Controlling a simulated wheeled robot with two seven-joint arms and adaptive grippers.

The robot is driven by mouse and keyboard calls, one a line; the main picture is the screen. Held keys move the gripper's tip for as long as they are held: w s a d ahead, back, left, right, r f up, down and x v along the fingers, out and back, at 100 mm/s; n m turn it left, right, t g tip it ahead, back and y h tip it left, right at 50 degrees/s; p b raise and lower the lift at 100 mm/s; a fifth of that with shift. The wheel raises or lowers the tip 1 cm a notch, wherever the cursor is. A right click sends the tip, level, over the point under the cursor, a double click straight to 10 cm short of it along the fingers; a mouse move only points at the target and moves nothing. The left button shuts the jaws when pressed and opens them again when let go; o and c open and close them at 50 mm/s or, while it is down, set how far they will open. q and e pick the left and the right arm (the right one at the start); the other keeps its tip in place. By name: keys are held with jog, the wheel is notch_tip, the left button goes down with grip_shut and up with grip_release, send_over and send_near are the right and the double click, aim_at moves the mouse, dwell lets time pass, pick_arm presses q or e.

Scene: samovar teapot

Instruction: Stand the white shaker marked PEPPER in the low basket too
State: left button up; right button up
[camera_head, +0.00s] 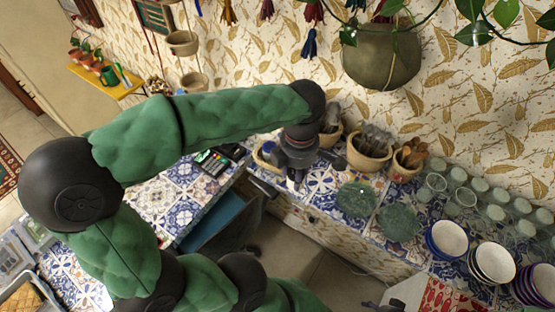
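My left arm comes in from the left, and its dark gripper (297,160) points down over the tiled counter below the patterned wall. A small white thing (292,184) shows just under the gripper; it could be a shaker, but no lettering is readable. Whether the fingers hold it is unclear. A low basket (263,158) with something blue in it sits just left of the gripper, partly hidden by it. I cannot make out the word PEPPER anywhere. My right gripper is not clearly visible.
Baskets of utensils (369,152) stand right of the gripper. Two green round plates or mats (356,199) lie in front of them. Several glasses (480,187) and stacked bowls (449,238) fill the right. A pot (382,60) hangs above. A gap opens before the counter.

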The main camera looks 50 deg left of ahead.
pick_arm(q)
jog(key=w+a+f+n, duration=0.2)
jog(key=w+a+f, duration=0.1)
jog(key=a, duration=0.1)
jog(key=w+a+f+n+p, duration=0.1)
jog(key=w+a+f+n, duration=0.1)
jog(key=w+a+f, duration=0.1)
jog(key=w+a+f+n+p, duration=0.1)
jog(key=w+a+f+n, duration=0.1)
jog(key=a, duration=0.3)
jog(key=shift+w+a+f, duration=0.2)
jog(key=shift+w+f, duration=0.25)
jog(key=shift+f, duration=0.2)
jog(key=shift+w+a+f, duration=0.1)
jog(key=shift+f, duration=0.1)
notch_tip(320, 180, down, 3)
jog(key=shift+f, duration=0.15)
